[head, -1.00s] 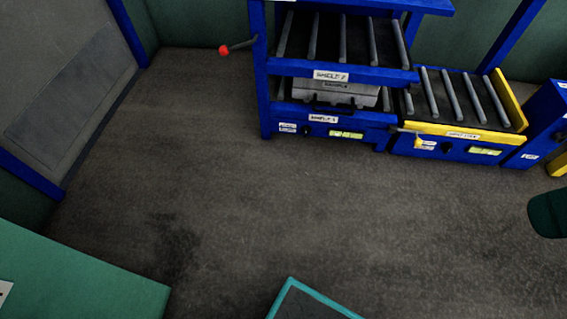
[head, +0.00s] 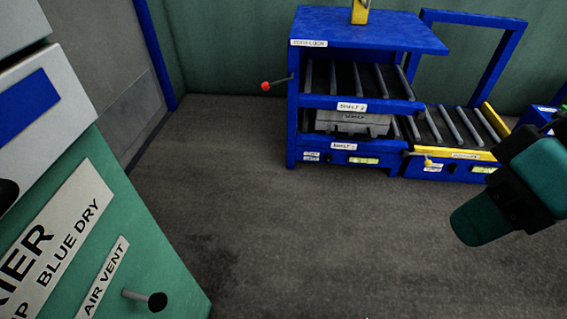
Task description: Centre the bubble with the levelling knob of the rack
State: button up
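The blue rack (head: 292,130) stands against the far green wall, with roller shelves labelled SHELF 2 and SHELF 1. A grey case (head: 352,123) sits on the lower shelf. On the rack's bottom front beam are a small dark knob (head: 328,158) and a yellow-green bubble level (head: 364,161). The bubble is too small to make out. A dark green and black part of my arm (head: 515,190) shows at the right edge, well apart from the rack. My gripper's fingertips are not in view.
A red-tipped lever (head: 266,86) sticks out left of the rack. A roller table with a yellow edge (head: 450,153) stands right of it, with its own knob and level. A green drier cabinet (head: 150,250) fills the near left. The floor between is clear.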

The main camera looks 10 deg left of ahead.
aim_at(328, 157)
jog(key=u, duration=0.75)
jog(key=i, duration=1)
